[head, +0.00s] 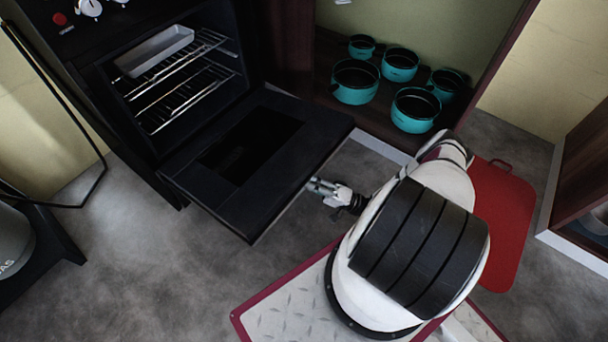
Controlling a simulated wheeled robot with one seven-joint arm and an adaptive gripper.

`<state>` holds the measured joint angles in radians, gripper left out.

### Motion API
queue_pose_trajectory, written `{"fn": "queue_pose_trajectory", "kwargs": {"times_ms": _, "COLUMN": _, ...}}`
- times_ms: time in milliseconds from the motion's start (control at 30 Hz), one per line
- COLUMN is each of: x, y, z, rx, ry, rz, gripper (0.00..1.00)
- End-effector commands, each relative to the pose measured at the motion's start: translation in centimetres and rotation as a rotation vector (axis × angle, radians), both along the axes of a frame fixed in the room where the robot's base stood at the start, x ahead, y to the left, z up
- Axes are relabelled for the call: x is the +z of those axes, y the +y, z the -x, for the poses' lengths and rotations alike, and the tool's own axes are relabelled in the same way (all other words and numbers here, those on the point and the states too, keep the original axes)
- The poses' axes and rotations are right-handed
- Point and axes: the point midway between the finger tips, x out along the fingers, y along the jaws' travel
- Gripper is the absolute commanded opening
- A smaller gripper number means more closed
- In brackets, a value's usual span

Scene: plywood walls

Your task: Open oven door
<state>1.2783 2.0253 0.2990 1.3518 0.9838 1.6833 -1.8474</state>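The oven (95,62) is black and stands at the upper left of the head view. Its door (195,185) is swung down from the front and lies out roughly level, with a dark window in its inner face. The oven's inside shows wire racks (185,90) and a grey tray (155,52) on the upper one. My gripper (312,185) is at the door's right outer edge, near its handle side. Whether it touches the door, and whether its fingers are apart, I cannot tell at this size.
Several teal pots (356,82) stand in an open cabinet behind and right of the door. A red board (500,215) lies on the grey floor at the right. A dark cabinet (585,165) is at the far right. Bare floor (140,270) lies left and in front of the door.

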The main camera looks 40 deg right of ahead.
Motion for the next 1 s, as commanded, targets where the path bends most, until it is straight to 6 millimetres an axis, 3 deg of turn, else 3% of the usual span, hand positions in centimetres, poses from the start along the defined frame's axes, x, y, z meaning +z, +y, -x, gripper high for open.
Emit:
{"fn": "queue_pose_trajectory", "kwargs": {"times_ms": 600, "x": -0.91, "y": -0.14, "z": -0.32, "rx": -0.009, "ry": -0.031, "rz": -0.008, "gripper": 0.00}}
{"fn": "queue_pose_trajectory", "kwargs": {"times_ms": 633, "x": -0.91, "y": -0.14, "z": -0.31, "rx": -0.009, "ry": -0.031, "rz": -0.008, "gripper": 0.25}}
{"fn": "queue_pose_trajectory", "kwargs": {"times_ms": 700, "x": -0.92, "y": -0.12, "z": -0.25, "rx": -0.008, "ry": -0.030, "rz": -0.008, "gripper": 0.38}}
{"fn": "queue_pose_trajectory", "kwargs": {"times_ms": 1000, "x": -0.94, "y": -0.10, "z": -0.05, "rx": -0.004, "ry": -0.030, "rz": -0.009, "gripper": 0.38}}
